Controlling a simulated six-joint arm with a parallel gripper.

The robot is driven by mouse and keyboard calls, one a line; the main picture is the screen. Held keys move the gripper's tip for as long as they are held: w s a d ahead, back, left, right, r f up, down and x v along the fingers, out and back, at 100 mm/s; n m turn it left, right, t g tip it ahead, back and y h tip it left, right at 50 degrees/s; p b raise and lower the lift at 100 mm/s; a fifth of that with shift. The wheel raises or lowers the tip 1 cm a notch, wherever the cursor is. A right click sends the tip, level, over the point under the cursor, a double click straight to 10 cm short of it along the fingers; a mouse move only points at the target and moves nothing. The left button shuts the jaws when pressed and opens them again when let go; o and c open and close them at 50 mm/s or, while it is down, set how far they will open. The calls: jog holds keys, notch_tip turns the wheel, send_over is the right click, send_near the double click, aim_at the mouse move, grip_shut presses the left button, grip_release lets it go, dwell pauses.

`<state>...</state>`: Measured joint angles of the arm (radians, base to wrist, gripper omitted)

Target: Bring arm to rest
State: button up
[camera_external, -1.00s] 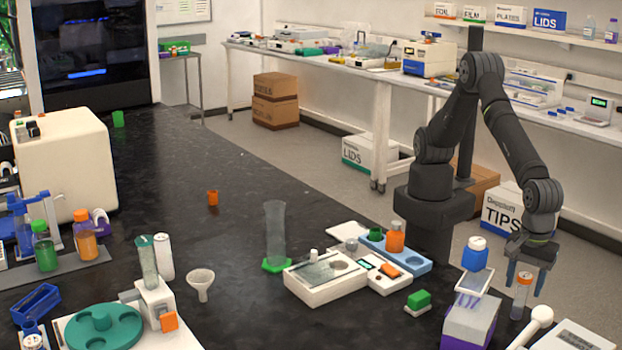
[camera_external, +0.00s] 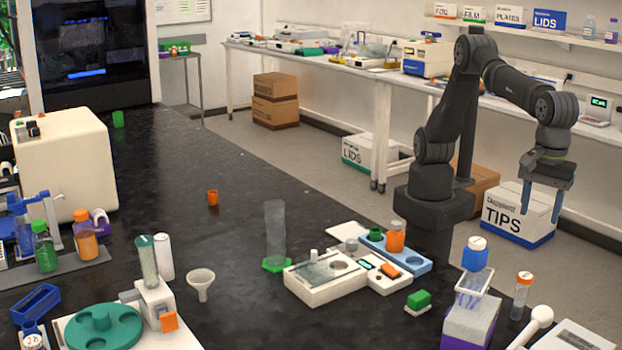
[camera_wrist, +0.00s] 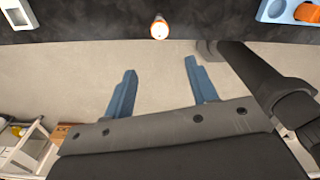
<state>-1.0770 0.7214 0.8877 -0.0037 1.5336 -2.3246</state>
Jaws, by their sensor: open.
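My gripper (camera_external: 541,205) is raised over the right side of the bench, its two blue fingers apart with nothing between them. In the wrist view the gripper (camera_wrist: 157,85) also shows open and empty, over the pale floor. A clear tube with an orange cap (camera_external: 521,296) stands upright on the bench below the gripper, apart from it.
A white long-handled item (camera_external: 536,322) lies to the right. A blue block (camera_external: 412,262) holds an orange bottle (camera_external: 395,237). The space around the raised gripper is clear.

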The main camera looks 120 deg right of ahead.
jog(key=w+d+r+m, duration=0.2)
jog(key=w+d, duration=0.5)
jog(key=d, duration=0.1)
jog(key=w+d+r+m, duration=0.1)
jog(key=w+d+r, duration=0.1)
jog(key=w+d, duration=0.6)
jog(key=w+d+m, duration=0.2)
jog(key=w+d, duration=0.2)
jog(key=d, duration=0.6)
jog(key=w+d+m, duration=0.2)
jog(key=w+d, duration=0.2)
jog(key=d, duration=0.7)
jog(key=shift+w+d, duration=0.25)
